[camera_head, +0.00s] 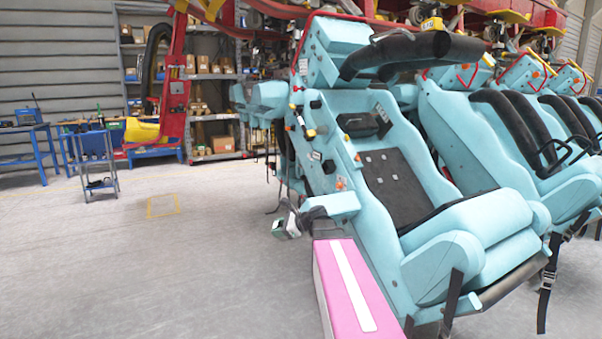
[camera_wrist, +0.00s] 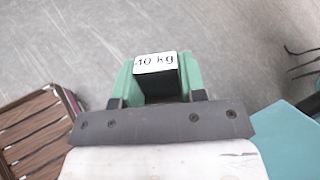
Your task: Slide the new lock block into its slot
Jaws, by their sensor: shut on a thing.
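My gripper (camera_head: 287,226) hangs in the air at the left side of the nearest turquoise coaster seat (camera_head: 385,190). The wrist view shows its green fingers shut on a dark block (camera_wrist: 157,86) with a white face reading "10 kg" (camera_wrist: 156,63). I take this block to be the lock block. It sits between the fingers, apart from the seat as far as I can see, with bare floor behind it. In the head view the block is small and hard to make out. The seat's side panel (camera_head: 325,150) carries several small fittings. I cannot tell which opening is the slot.
A brown slatted thing (camera_wrist: 35,135) lies at lower left in the wrist view, and a turquoise surface (camera_wrist: 285,140) at lower right. Straps (camera_head: 547,280) hang from the seat. Open floor (camera_head: 200,260) lies to the left. A blue trolley (camera_head: 97,160) and shelves stand behind.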

